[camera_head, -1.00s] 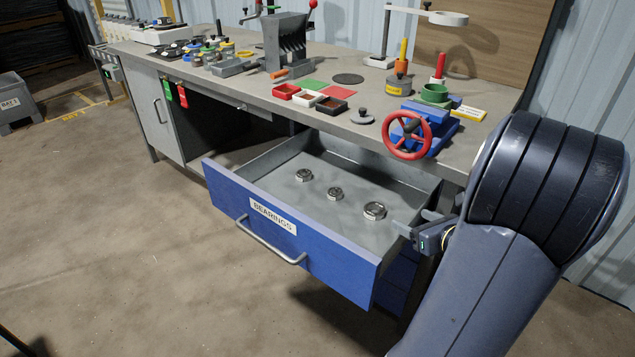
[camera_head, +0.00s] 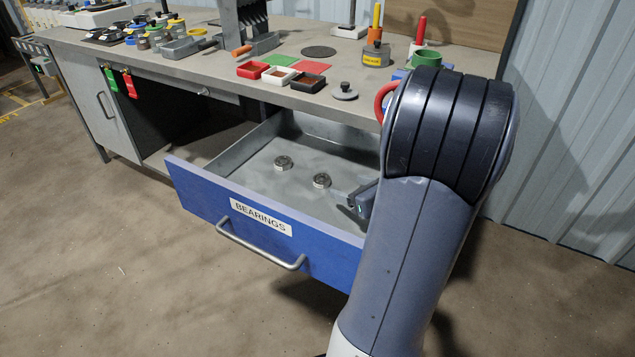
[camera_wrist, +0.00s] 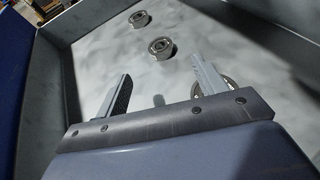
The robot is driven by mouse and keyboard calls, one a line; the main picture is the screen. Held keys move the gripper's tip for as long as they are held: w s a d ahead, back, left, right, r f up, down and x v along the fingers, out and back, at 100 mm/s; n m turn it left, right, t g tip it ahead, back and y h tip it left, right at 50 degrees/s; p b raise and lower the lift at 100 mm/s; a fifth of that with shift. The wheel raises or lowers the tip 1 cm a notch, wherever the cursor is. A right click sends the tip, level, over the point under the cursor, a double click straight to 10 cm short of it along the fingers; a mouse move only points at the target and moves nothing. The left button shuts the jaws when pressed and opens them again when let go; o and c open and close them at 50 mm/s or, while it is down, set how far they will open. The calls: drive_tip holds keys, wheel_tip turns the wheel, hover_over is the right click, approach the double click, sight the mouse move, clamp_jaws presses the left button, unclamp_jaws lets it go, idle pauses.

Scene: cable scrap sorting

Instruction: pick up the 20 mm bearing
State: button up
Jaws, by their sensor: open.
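Several silver ring bearings lie flat in the open drawer; no size marking is legible, so I cannot tell which is the 20 mm one. The head view shows a far-left bearing (camera_head: 283,162) and a middle bearing (camera_head: 321,181). The wrist view shows these two as the far bearing (camera_wrist: 139,19) and the nearer bearing (camera_wrist: 160,48). A third bearing (camera_wrist: 229,88) is partly hidden behind my right finger in the wrist view and is hidden in the head view. My gripper (camera_wrist: 162,76) is open and empty over the drawer; it also shows in the head view (camera_head: 347,200).
The blue-fronted drawer (camera_head: 330,250), labelled BEARINGS, has grey walls close around my gripper. The workbench top (camera_head: 220,78) above holds small trays (camera_head: 252,70), a lidded disc (camera_head: 344,92) and other parts.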

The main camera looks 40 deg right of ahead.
sight(325, 181)
drive_tip(key=b+x, duration=0.1)
drive_tip(key=x, duration=0.3)
drive_tip(key=shift+w+a+f, duration=0.1)
drive_tip(key=shift+w+f, duration=0.1)
drive_tip(key=shift+w, duration=0.1)
drive_tip(key=shift+f+b+x, duration=0.15)
drive_tip(key=shift+b+x, duration=0.25)
drive_tip(key=shift+x, duration=0.95)
drive_tip(key=shift+f+b+x, duration=0.2)
drive_tip(key=shift+b+x, duration=0.2)
drive_tip(key=shift+x, duration=1)
drive_tip(key=shift+s, duration=0.2)
drive_tip(key=shift+r, duration=0.1)
drive_tip(key=shift+c, duration=0.2)
drive_tip(key=c, duration=1.1)
